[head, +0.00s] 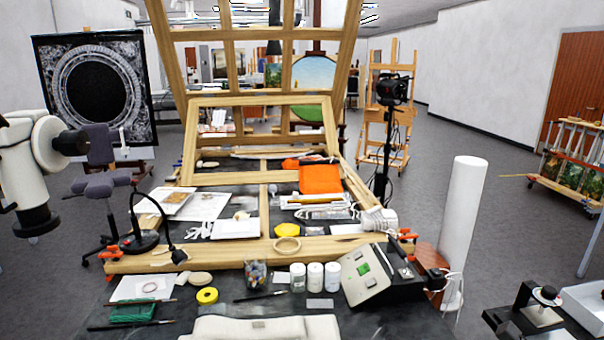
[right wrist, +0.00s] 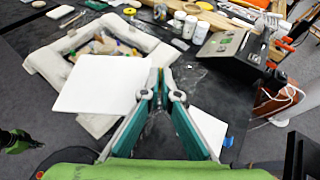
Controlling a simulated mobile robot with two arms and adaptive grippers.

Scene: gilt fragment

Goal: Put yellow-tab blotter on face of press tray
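A flat white square blotter (right wrist: 98,84) is at my right gripper (right wrist: 160,76) in the right wrist view. Its right edge meets the nearly closed fingertips, where a small yellow patch shows, so the gripper looks shut on its tab. Below the blotter is a pale, thick-rimmed square tray (right wrist: 48,62) with several small coloured pieces inside; I cannot be sure it is the press tray. The blotter hides part of its near left side. A pale edge, likely the same tray (head: 260,328), shows at the bottom of the head view.
A white piece with a blue tab (right wrist: 226,141) lies right of the right gripper. White jars (head: 315,276), a grey control box (head: 366,274), yellow tape (head: 207,295) and a cup of coloured bits (head: 256,274) stand behind the tray. A lamp (head: 140,235) stands at the left.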

